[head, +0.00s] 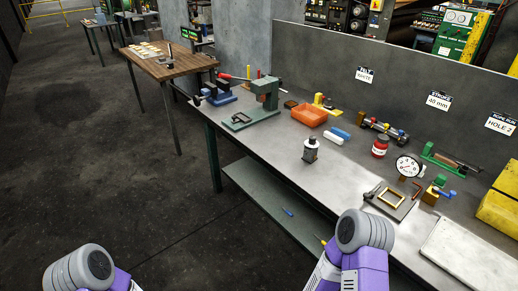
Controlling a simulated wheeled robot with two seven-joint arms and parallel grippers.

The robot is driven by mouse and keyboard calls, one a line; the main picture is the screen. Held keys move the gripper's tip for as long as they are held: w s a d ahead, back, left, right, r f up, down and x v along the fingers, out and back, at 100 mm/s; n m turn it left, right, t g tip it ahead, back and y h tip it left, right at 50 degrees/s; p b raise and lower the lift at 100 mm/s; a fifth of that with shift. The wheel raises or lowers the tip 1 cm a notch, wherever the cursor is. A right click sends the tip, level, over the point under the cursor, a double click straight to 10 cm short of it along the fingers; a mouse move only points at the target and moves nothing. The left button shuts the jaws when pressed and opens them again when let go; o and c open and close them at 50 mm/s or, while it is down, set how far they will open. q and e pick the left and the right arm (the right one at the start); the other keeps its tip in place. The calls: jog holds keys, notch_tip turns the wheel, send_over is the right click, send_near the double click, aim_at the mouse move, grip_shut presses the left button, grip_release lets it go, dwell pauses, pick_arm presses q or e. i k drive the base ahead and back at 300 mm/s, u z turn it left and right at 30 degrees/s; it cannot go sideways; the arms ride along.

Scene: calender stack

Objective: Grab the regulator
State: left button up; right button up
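No part on the bench is labelled as the regulator, and I cannot tell for sure which one it is. A small upright grey-and-black block with a knob-like top (310,150) stands on the grey metal bench (270,143), left of the middle. A round white dial gauge (408,167) stands further right. Only rounded grey and purple links of my two arms show at the bottom edge. Neither of my grippers is in view.
An orange tray (309,116), a red jar (380,147), a green press (265,93), a dark plate with a brass frame (391,199) and a pale panel (468,252) occupy the bench. Yellow boxes (498,208) stand at right. A grey wall backs the bench.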

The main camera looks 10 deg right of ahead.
aim_at(310, 151)
jog(key=u, duration=0.95)
jog(key=i, duration=0.9)
jog(key=z, duration=0.7)
